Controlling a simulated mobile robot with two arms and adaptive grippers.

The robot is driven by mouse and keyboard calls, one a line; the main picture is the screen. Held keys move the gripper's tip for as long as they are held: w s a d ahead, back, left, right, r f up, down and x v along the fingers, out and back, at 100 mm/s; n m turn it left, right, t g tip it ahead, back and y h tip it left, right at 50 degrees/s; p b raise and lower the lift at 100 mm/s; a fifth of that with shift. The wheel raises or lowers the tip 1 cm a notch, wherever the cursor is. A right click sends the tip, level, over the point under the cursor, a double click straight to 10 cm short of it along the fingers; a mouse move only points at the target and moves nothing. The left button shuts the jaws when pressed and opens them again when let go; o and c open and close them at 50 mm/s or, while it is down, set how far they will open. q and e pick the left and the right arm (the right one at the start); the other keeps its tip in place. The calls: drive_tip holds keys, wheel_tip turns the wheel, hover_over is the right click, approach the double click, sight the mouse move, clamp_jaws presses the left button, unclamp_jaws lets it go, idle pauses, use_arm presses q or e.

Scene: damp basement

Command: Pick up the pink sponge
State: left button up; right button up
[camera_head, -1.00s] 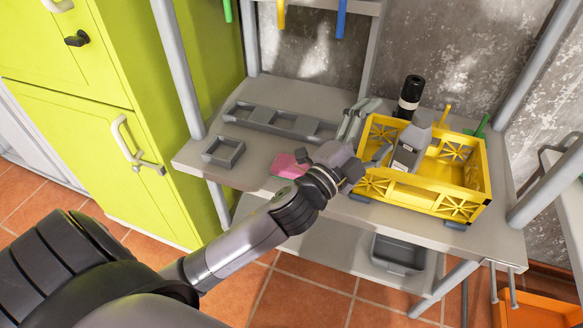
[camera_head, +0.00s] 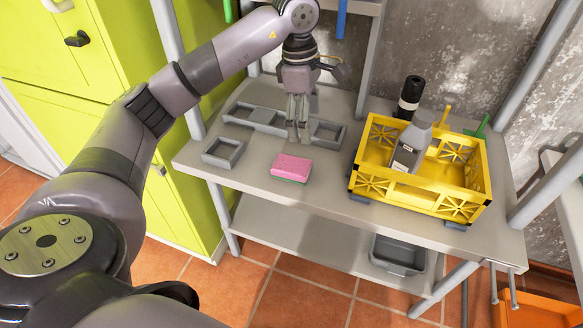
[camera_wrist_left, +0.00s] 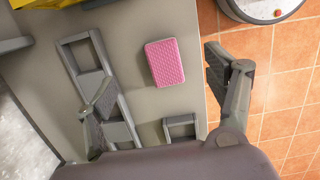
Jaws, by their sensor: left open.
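The pink sponge (camera_head: 291,167) lies flat on the grey table (camera_head: 330,206), near its front edge, with a dark green underside. It also shows in the left wrist view (camera_wrist_left: 165,62), between and beyond the two fingers. My left gripper (camera_head: 298,132) points down above the table, behind the sponge and apart from it. In the left wrist view my left gripper (camera_wrist_left: 160,80) has its fingers spread wide with nothing between them. My right gripper is not in view.
A grey tray with compartments (camera_head: 237,113) and a small square grey tray (camera_head: 222,152) lie left of and behind the sponge. A yellow crate (camera_head: 412,194) holding a grey bottle (camera_head: 409,146) stands to the right. A black bottle (camera_head: 409,97) stands behind it.

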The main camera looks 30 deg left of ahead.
use_arm(q)
drive_tip(key=a+r+y, duration=0.1)
drive_tip(key=a, duration=0.3)
drive_tip(key=b, duration=0.1)
hover_over(292, 164)
wheel_tip(292, 164, down, 11)
drive_tip(key=shift+a+r, duration=0.15)
drive_tip(key=shift+r, duration=0.05)
drive_tip(key=shift+f+p, duration=0.35)
drive_tip(key=shift+f, duration=2.85)
drive_tip(key=c, duration=1.1)
drive_tip(key=shift+o, duration=0.2)
drive_tip(key=shift+r, duration=0.1)
wheel_tip(292, 164, up, 9)
drive_tip(key=shift+w+f+b, duration=0.1)
drive_tip(key=shift+f+b, duration=0.05)
drive_tip(key=shift+b, duration=0.15)
wheel_tip(292, 164, up, 11)
drive_tip(key=p, duration=0.2)
